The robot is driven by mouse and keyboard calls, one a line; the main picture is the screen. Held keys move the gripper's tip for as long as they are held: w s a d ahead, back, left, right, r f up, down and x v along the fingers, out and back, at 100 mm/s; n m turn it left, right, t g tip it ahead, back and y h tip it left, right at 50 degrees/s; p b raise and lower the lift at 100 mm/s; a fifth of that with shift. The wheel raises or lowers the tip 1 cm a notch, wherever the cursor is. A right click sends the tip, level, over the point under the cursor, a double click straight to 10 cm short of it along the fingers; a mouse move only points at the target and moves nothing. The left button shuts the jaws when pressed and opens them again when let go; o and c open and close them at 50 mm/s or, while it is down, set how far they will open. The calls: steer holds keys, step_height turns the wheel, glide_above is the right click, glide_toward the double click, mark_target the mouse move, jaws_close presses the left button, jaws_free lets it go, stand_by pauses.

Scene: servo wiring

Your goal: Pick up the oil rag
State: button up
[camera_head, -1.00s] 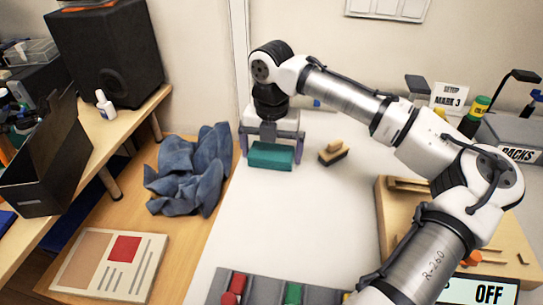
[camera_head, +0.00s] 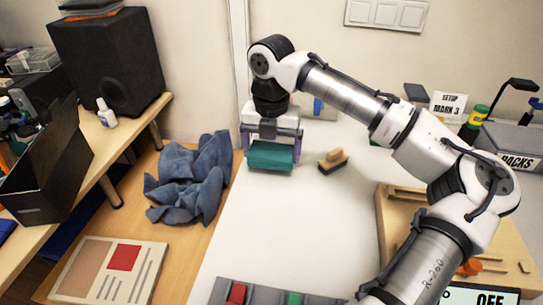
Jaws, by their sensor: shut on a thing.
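A wooden brush (camera_head: 333,160) lies just right of the gripper. A crumpled blue cloth (camera_head: 188,180) lies on the wooden table to the left. A wooden board (camera_head: 400,222) is at the right, a grey tray (camera_head: 268,293) at the front. The middle worktop (camera_head: 300,220) is clear.

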mark_target(271, 150)
step_height(271, 150, up, 17)
steer(key=p, duration=0.2)
steer(key=shift+p, duration=0.3)
